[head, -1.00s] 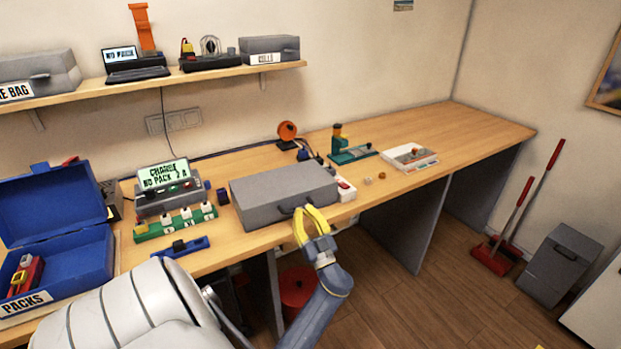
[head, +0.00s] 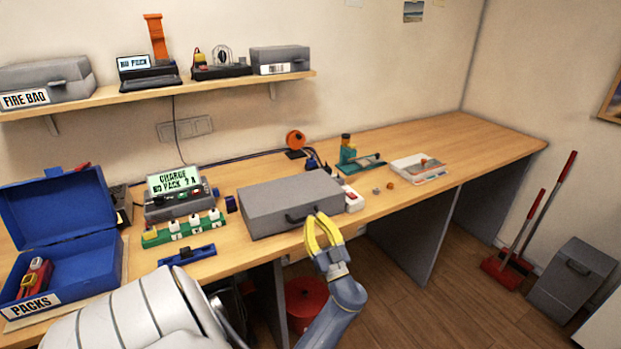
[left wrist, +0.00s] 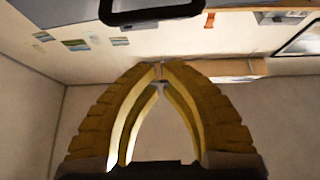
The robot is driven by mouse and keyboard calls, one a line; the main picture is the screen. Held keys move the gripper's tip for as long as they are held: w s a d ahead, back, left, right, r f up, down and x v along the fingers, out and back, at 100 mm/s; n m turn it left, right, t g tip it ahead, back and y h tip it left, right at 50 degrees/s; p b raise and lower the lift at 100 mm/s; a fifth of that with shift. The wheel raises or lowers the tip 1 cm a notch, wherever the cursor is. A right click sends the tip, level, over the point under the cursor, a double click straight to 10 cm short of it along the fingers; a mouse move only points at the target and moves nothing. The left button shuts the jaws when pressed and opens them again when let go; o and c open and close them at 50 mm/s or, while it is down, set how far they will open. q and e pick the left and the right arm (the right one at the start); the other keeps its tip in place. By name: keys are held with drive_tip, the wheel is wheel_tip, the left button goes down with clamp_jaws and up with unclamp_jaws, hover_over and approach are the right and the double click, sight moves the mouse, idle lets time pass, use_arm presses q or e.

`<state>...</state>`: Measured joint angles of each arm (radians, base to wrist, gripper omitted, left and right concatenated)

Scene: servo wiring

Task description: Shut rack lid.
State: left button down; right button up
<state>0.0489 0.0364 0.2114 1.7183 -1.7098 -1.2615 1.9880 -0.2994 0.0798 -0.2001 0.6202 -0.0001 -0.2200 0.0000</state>
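The grey case (head: 290,203) on the bench, seemingly the rack, has its lid down in the head view. A dark handle (head: 300,215) is on its front face. My left gripper (head: 318,215) has yellow fingers and is just in front of the case, at the right end of the handle. Whether it touches the handle is unclear. In the left wrist view its fingertips (left wrist: 160,69) come together with nothing visible between them. A dark handle-like bar (left wrist: 150,10) crosses the top of that view, beyond the tips. My right gripper is not seen.
The open blue packs box (head: 62,240), a charger (head: 178,198) and a green strip with white plugs (head: 185,230) stand left of the case. A white power strip (head: 352,200) is at its right. The bench's far right is clear. A red bin (head: 306,300) is below.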

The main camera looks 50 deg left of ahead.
use_arm(q)
drive_tip(key=s+d+f, duration=0.1)
drive_tip(key=d+f, duration=0.4)
drive_tip(key=f, duration=0.2)
drive_tip(key=shift+s+f, duration=0.15)
drive_tip(key=shift+f, duration=0.1)
